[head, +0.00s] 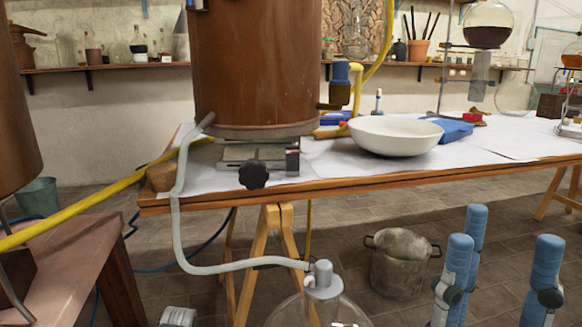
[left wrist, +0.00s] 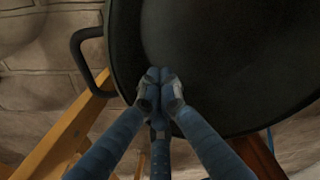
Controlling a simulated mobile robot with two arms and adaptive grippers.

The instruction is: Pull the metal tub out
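A large dark round vessel with a side handle fills much of the left wrist view (left wrist: 225,60); it looks like a metal tub. My left gripper (left wrist: 160,78) has its blue fingers drawn together in front of the vessel, and nothing shows between their tips. I cannot tell whether they touch it. The left gripper is not clearly visible in the head view. There, a grey metal pot with two handles (head: 398,272) stands on the floor under the table, with a rounded lump in its top. My right gripper (head: 492,245) is at the lower right, its blue fingers spread and empty, right of the pot.
A table with a white cover (head: 330,170) spans the scene, on wooden trestle legs (head: 262,262). It bears a copper vessel (head: 255,65) and a white bowl (head: 394,136). A glass flask with a grey hose (head: 322,285) stands in front. A reddish bench (head: 60,262) is at left.

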